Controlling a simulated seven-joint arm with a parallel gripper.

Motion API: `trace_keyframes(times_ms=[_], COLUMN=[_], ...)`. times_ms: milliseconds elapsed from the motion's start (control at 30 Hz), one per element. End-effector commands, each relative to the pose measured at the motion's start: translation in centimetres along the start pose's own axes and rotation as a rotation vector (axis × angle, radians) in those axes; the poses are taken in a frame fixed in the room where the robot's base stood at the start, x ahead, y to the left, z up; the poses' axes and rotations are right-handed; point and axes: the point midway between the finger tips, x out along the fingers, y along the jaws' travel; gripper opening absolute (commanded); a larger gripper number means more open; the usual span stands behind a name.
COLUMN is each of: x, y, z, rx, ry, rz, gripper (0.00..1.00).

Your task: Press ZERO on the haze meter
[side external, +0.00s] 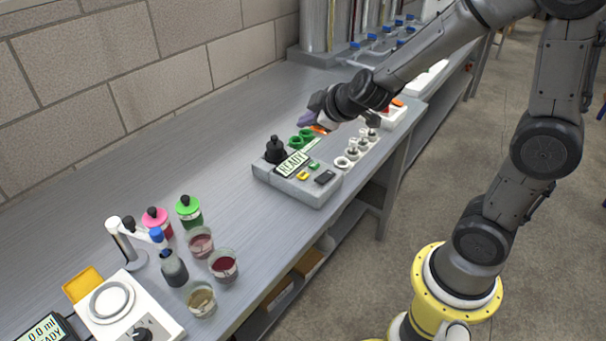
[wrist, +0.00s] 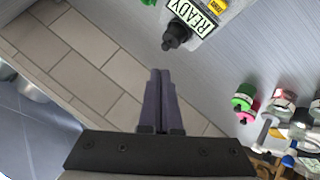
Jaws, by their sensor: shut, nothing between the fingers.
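The haze meter (side external: 305,189) is a grey box on the bench with a lit display (side external: 293,164) reading READY. A black capped knob-like part (side external: 275,150) stands at its back left. A yellow button (side external: 303,175), a green button (side external: 314,166) and a dark part (side external: 325,177) sit on its top; I cannot read their labels. The wrist view shows part of the meter (wrist: 229,14) at the top, with the yellow button (wrist: 217,5) cut by the edge. My gripper (side external: 305,119) is shut and empty, above the bench behind the meter. Its purple fingers (wrist: 160,71) point toward the black part, apart from it.
Green rings (side external: 302,137) and several small white-topped vials (side external: 353,153) stand near the meter. Cups (side external: 223,265), colored-cap bottles (side external: 188,212) and a white stirrer (side external: 130,310) stand at the front left. Bare bench lies left of the meter; a block wall (side external: 120,80) runs behind.

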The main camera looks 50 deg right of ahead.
Motion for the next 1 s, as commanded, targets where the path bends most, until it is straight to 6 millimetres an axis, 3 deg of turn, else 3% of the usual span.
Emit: trace_keyframes(times_ms=[200, 667, 1000], x=[2.2, 2.4, 4.4], y=[-1.6, -1.8, -3.5], z=[2.1, 2.3, 4.1], rx=[-0.002, -0.003, -0.004], ry=[-0.072, -0.077, -0.08], rz=[-0.043, -0.047, -0.048], gripper=[0.0, 0.0, 0.0])
